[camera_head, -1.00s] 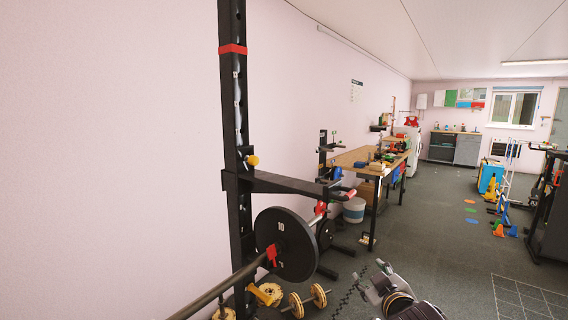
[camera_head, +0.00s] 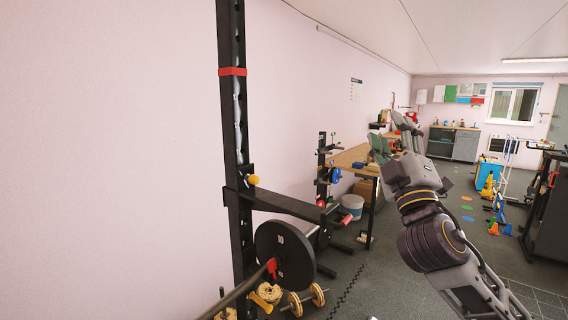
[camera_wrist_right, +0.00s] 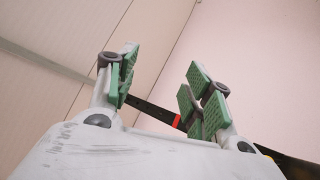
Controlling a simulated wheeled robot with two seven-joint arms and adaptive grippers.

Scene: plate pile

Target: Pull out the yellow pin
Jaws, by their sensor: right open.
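The yellow pin (camera_head: 253,180) shows as a small round yellow knob on the black rack upright (camera_head: 234,120), just above the black spotter arm (camera_head: 290,205). My right gripper (camera_head: 392,138) is raised to the right of the rack, well apart from the pin, with its fingers pointing up. In the right wrist view its green-padded fingers (camera_wrist_right: 160,90) are spread with nothing between them. My left gripper is not in view.
A barbell with a black weight plate (camera_head: 285,255) sits below the spotter arm. Yellow dumbbells (camera_head: 303,299) lie on the floor. A wooden workbench (camera_head: 350,160) stands behind my right gripper. The space between pin and gripper looks clear above the spotter arm.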

